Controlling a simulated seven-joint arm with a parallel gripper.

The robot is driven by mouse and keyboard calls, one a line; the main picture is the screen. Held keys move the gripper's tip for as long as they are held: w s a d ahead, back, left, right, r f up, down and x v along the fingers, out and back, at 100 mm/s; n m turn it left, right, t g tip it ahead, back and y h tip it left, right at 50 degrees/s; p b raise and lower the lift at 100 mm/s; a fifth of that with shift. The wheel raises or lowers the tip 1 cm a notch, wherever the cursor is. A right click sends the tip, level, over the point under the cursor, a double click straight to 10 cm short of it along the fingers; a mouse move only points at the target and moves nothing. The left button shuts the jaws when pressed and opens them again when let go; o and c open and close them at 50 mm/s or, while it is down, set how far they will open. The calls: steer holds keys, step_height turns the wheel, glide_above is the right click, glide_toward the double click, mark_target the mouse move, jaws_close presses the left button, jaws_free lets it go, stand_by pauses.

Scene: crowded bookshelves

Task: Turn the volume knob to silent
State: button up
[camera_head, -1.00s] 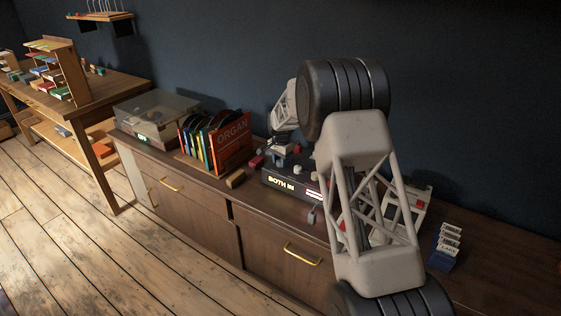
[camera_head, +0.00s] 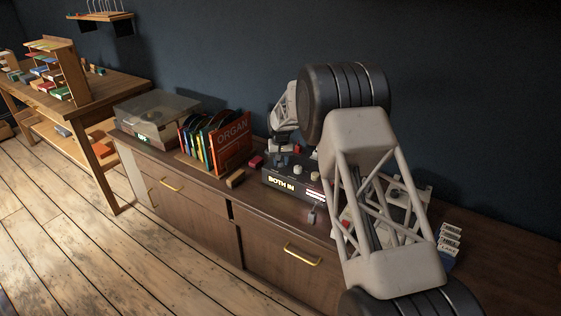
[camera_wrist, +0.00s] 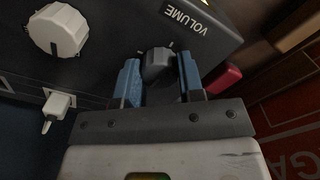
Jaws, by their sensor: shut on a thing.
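The dark volume knob (camera_wrist: 157,62) sits on a black box (camera_wrist: 110,40) beside a printed VOLUME label (camera_wrist: 187,18) in the wrist view. My gripper (camera_wrist: 158,76) has its two blue fingers on either side of the knob and is shut on it. In the head view the black box (camera_head: 279,181) stands on the cabinet and its front display reads BOTH IN. My gripper (camera_head: 283,152) is at the box's left rear there, and the knob is too small to make out at it.
An orange ORGAN record (camera_head: 231,144) stands in a rack left of the box, with a red block (camera_head: 256,162) between. A turntable (camera_head: 155,115) is further left.

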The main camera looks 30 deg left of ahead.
steer(key=shift+n, duration=0.6)
steer(key=o, duration=0.9)
steer(key=shift+r, duration=0.1)
steer(key=shift+r, duration=3.8)
steer(key=shift+d+r, duration=0.1)
